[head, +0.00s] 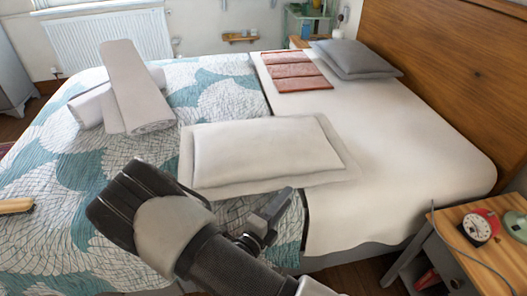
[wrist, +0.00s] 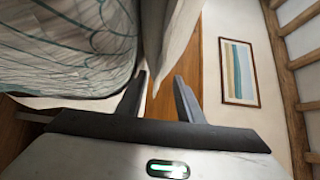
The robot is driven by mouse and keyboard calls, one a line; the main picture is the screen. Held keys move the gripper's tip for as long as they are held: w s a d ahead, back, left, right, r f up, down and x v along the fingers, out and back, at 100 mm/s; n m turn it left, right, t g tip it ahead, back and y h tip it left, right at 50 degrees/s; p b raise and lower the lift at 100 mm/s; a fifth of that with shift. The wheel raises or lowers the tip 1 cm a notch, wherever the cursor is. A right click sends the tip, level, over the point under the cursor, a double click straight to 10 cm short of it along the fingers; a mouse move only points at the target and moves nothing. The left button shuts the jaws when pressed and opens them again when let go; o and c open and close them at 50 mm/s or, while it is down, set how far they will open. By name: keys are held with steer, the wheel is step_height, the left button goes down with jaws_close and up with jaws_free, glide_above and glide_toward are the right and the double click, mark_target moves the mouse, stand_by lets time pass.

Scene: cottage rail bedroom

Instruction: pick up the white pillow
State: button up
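The white pillow (head: 262,150) lies flat on the bed, across the patterned quilt and the pale sheet. My gripper (head: 272,214) is low at the near side of the bed, just in front of the pillow's near edge. In the wrist view my gripper (wrist: 163,90) is open, its two dark fingers apart. A pale cloth edge, likely the pillow (wrist: 172,38), reaches down close to the left finger's tip. I cannot tell whether it touches or enters the gap.
Grey pillows (head: 352,58) and a reddish folded cloth (head: 295,70) lie farther back on the bed (head: 395,135). Rolled white towels (head: 133,85) lie at left. A wooden nightstand (head: 465,240) with a red clock (head: 480,226) stands at right. A wooden headboard (head: 450,75) rises behind.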

mark_target(295, 184)
steer(key=shift+b+x, duration=0.85)
steer(key=shift+x, duration=2.6)
steer(key=shift+w+a+r, duration=0.1)
steer(key=shift+a, duration=0.05)
jaws_close()
